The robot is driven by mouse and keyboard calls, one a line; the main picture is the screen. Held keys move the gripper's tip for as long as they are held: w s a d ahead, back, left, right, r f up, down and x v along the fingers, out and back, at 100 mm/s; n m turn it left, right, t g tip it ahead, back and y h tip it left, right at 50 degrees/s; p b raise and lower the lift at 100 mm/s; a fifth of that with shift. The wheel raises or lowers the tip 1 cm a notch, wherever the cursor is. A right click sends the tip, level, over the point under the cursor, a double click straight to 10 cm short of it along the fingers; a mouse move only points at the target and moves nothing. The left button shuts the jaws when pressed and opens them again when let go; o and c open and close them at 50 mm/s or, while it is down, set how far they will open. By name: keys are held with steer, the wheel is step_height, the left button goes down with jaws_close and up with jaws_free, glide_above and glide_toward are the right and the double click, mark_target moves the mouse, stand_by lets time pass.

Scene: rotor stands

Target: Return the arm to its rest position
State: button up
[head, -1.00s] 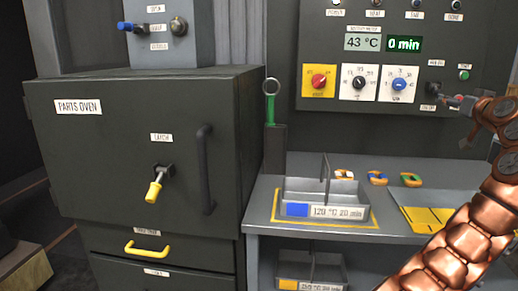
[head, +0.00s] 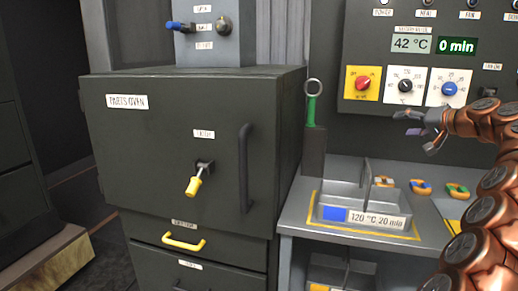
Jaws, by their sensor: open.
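My gripper (head: 426,132) is at the right of the head view, on my copper-coloured arm. It is open and empty, in front of the lower part of the control panel (head: 365,112). The arm is bent, with its lower links running down to the bottom right corner. The gripper's fingers appear clear of the dials, though the exact gap to the panel cannot be told.
The parts oven (head: 180,150) stands shut at the left, with a yellow-tipped latch (head: 194,186) and a dark handle. A grey tray (head: 330,200) with a divider sits on the bench (head: 293,218). Several coloured rings lie behind it. A green-handled ring tool (head: 312,103) stands beside the oven.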

steer(key=a+g, duration=0.1)
steer(key=a, duration=0.3)
steer(key=a+f+n+y, duration=0.1)
steer(key=a, duration=0.3)
steer(key=s+a+f+g+y, duration=0.1)
steer(key=a, duration=0.3)
steer(key=shift+s+f+n+g, duration=0.1)
steer(key=shift+f+n+g, duration=0.05)
steer(key=shift+n+g, duration=0.15)
steer(key=s+a+f+n+g+h, duration=0.15)
steer(key=s+a+f+g, duration=0.25)
steer(key=s+a+f, duration=0.5)
steer(key=s+a+f+n+g+y, duration=0.15)
steer(key=s+a+f+g, duration=0.3)
steer(key=s+a, duration=0.75)
steer(key=s+d+f+g+h, duration=0.1)
steer(key=s+f+g+h, duration=0.1)
steer(key=s+f, duration=0.6)
steer(key=s+d+f+g+h, duration=0.2)
steer(key=s+f+h, duration=0.1)
steer(key=s, duration=0.9)
steer(key=s+d+f+g+h, duration=0.1)
steer(key=s+f+h, duration=0.1)
steer(key=s+f, duration=0.6)
step_height(320, 180, up, 23)
steer(key=s+p, duration=0.2)
steer(key=p, duration=1.7)
steer(key=shift+n+t, duration=0.3)
steer(key=shift+t, duration=0.05)
